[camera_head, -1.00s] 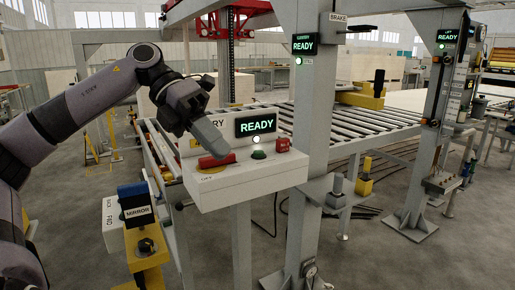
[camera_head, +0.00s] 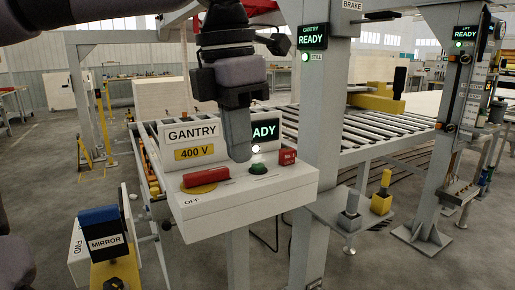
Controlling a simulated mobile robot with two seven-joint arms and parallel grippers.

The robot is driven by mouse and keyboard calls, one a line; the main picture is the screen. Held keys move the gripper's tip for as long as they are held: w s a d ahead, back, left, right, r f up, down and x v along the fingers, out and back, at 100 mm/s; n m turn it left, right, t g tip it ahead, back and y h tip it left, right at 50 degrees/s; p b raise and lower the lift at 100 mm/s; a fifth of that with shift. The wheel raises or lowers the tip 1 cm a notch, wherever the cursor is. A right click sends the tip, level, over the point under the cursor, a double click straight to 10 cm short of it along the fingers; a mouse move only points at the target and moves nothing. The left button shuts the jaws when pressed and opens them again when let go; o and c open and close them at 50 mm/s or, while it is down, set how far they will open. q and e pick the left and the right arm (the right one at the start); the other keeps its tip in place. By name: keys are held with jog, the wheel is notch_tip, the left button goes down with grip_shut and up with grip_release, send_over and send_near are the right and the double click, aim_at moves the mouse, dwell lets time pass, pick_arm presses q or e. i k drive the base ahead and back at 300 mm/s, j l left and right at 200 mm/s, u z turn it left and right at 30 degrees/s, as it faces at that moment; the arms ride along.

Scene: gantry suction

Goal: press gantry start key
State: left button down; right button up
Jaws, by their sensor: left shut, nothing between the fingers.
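The gantry control box (camera_head: 240,197) is a white sloped console on a post in the middle of the view. Its green button (camera_head: 259,169) stands on the top face, with a lit white lamp (camera_head: 255,148) behind it. My left gripper (camera_head: 238,157) points down with its fingers shut and empty. Its tips appear just left of the green button and in front of the READY display (camera_head: 264,129), partly hiding it. I cannot tell whether they touch the box. My right gripper is not in view.
A red handle (camera_head: 206,177) on a yellow disc marked OFF lies left of the gripper. A red block (camera_head: 288,157) sits right of the button. A grey column (camera_head: 318,150) stands close at the right.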

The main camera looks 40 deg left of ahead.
aim_at(256, 166)
jog(key=i+j, duration=0.35)
jog(key=j, duration=0.15)
jog(key=i+j, duration=0.4)
jog(key=j, duration=0.1)
